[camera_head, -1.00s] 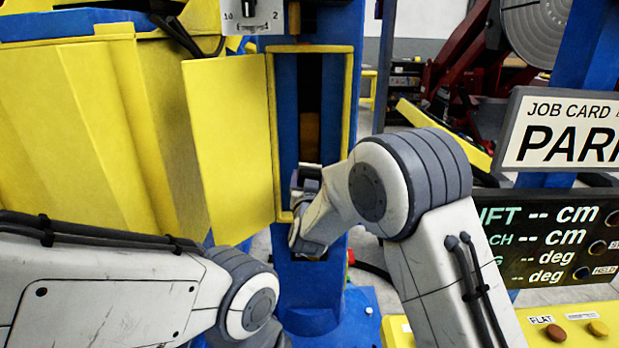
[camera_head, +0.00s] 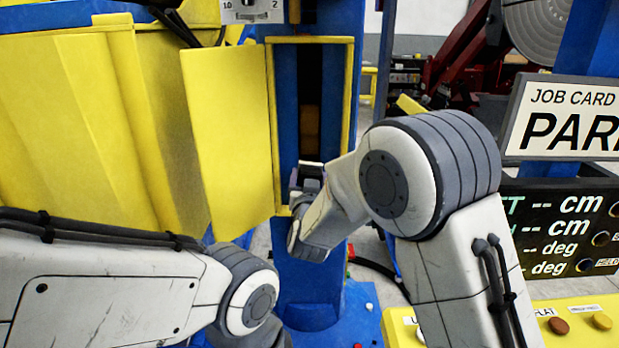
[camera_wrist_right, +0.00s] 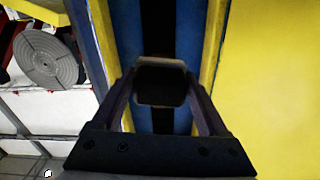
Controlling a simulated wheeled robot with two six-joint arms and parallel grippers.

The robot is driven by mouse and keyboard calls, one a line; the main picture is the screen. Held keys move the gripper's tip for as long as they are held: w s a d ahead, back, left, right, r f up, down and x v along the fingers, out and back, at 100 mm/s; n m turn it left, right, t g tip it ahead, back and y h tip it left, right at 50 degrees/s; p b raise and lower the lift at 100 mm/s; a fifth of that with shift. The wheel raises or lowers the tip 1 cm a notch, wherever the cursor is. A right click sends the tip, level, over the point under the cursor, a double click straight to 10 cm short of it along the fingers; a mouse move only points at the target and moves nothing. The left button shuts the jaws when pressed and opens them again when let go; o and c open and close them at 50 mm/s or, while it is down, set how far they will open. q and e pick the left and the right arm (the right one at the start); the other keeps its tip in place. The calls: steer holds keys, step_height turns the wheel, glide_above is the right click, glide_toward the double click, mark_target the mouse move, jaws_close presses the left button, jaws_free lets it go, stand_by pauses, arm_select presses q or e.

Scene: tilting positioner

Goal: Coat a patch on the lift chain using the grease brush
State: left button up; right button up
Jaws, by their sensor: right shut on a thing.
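The lift chain shows as a dark strip (camera_head: 311,72) inside the open yellow-framed slot of the blue column, and it also shows in the right wrist view (camera_wrist_right: 158,30). A brown-orange block sits partway down the slot. My right gripper (camera_head: 308,176) is at the lower part of the slot. In the right wrist view its fingers are shut on a dark block with a pale rim (camera_wrist_right: 160,86), which appears to be the grease brush. The block is in line with the dark strip; I cannot tell whether they touch. My left gripper is out of view; only its arm shows.
A yellow door (camera_head: 228,135) stands open left of the slot. A job card sign (camera_head: 570,120), a dark readout panel (camera_head: 560,235) and a yellow button console (camera_head: 560,325) are at the right. A dial panel (camera_head: 252,10) is above.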

steer(key=shift+w, duration=0.1)
stand_by(0.6)
steer(key=w, duration=0.4)
steer(key=shift+w+f, duration=0.1)
steer(key=shift+w, duration=1.15)
steer(key=shift+w, duration=1.1)
